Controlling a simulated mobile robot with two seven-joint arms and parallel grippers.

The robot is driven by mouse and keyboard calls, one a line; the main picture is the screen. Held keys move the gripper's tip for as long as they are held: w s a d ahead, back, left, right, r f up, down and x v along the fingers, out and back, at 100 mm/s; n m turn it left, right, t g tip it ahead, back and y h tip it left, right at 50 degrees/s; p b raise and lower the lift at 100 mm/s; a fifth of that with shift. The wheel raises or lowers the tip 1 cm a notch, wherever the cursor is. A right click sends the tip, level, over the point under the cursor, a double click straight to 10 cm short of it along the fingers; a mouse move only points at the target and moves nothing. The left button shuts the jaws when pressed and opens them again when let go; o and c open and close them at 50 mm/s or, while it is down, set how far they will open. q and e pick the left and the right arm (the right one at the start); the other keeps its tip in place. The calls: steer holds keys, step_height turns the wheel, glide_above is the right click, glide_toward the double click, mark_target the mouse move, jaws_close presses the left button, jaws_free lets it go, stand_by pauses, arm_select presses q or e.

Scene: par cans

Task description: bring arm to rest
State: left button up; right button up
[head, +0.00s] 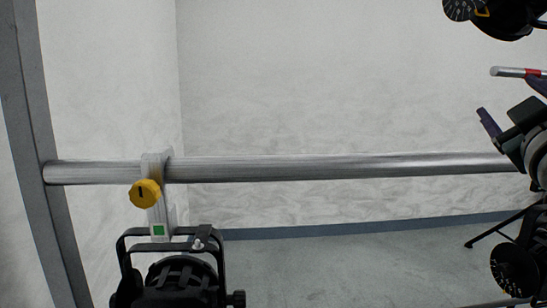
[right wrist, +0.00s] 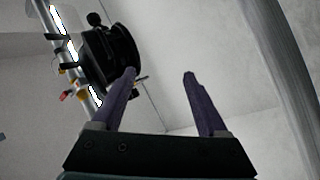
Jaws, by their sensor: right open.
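My right gripper (head: 507,96) is at the right edge of the head view, its dark purple fingers pointing left. In the right wrist view its two fingers (right wrist: 159,74) stand wide apart with nothing between them. A black par can (head: 180,275) hangs below the horizontal metal pipe (head: 300,167) at the lower left of the head view. Its grey clamp (head: 155,215) has a yellow knob (head: 145,193) and a green mark. A black can (right wrist: 110,55) shows in the right wrist view, partly behind the left finger. My left gripper is out of view.
A grey upright (head: 25,110) stands at the left end of the pipe. Another black lamp (head: 500,15) is cut off at the top right. The space above the pipe's middle is clear.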

steer(key=s+a+f+m+g+y+p, duration=0.1)
steer(key=s+a+f+g+y+p, duration=0.25)
steer(key=s+a+f+g, duration=0.35)
steer(key=s+a+f+g+y+p, duration=0.25)
steer(key=s+f+p, duration=0.25)
steer(key=s, duration=0.4)
steer(key=s+a+m+g+y+p, duration=0.1)
steer(key=s+a+g+p, duration=0.2)
steer(key=s, duration=0.6)
steer(key=s+a+g+y+p, duration=0.2)
steer(key=s+a+g, duration=0.15)
steer(key=s, duration=0.55)
arm_select(q)
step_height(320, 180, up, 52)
steer(key=p, duration=3.6)
arm_select(e)
step_height(320, 180, up, 36)
steer(key=shift+w+d+r, duration=0.2)
steer(key=shift+w+d, duration=0.05)
steer(key=shift+d, duration=0.15)
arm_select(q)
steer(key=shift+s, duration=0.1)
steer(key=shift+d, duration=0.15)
